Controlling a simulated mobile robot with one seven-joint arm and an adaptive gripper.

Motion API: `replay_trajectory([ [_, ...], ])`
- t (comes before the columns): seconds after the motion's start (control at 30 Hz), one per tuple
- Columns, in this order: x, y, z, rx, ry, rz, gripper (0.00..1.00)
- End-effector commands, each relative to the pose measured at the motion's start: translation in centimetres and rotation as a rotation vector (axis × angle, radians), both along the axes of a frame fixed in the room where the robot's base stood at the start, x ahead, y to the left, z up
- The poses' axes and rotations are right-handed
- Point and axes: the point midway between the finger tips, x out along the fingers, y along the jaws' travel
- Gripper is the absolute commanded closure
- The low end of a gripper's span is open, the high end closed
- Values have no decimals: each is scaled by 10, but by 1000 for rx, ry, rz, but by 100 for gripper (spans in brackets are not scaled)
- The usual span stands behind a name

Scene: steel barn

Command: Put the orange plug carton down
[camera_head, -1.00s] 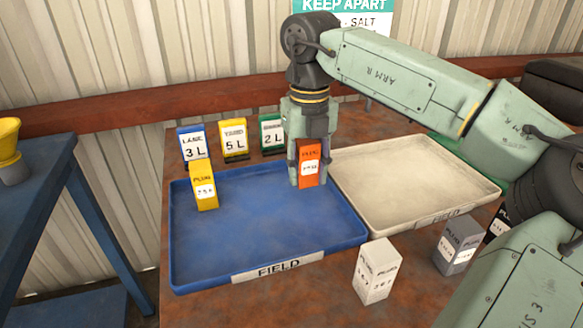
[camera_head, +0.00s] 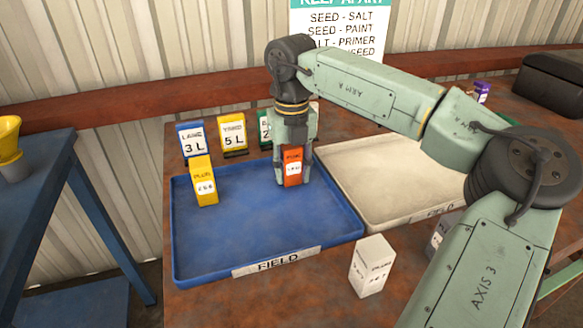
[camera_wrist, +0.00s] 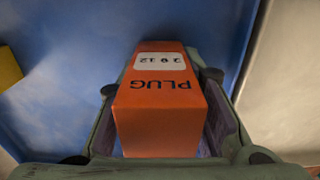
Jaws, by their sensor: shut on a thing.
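The orange plug carton (camera_head: 293,168) is upright between the fingers of my gripper (camera_head: 293,178), over the back right part of the blue tray (camera_head: 265,226). In the wrist view the carton (camera_wrist: 160,120) fills the space between the fingers, its PLUG label facing the camera. My gripper is shut on it. I cannot tell whether the carton's bottom touches the tray floor. A yellow plug carton (camera_head: 203,182) stands in the back left of the same tray.
A cream tray (camera_head: 380,160) adjoins the blue tray on the right. A white carton (camera_head: 371,266) stands in front, with a grey carton (camera_head: 438,236) partly hidden by my arm. Small cards LANE 3 L (camera_head: 192,141) and YARD 5 L (camera_head: 233,137) stand behind. The blue tray's middle is clear.

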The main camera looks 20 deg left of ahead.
Motion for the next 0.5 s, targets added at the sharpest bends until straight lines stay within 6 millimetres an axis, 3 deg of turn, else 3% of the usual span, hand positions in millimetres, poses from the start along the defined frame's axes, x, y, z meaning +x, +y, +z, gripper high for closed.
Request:
replay_trajectory([
  [0.33, 0, 0, -1, 0, 0, 0, 47],
  [0.5, 0, 0, -1, 0, 0, 0, 47],
])
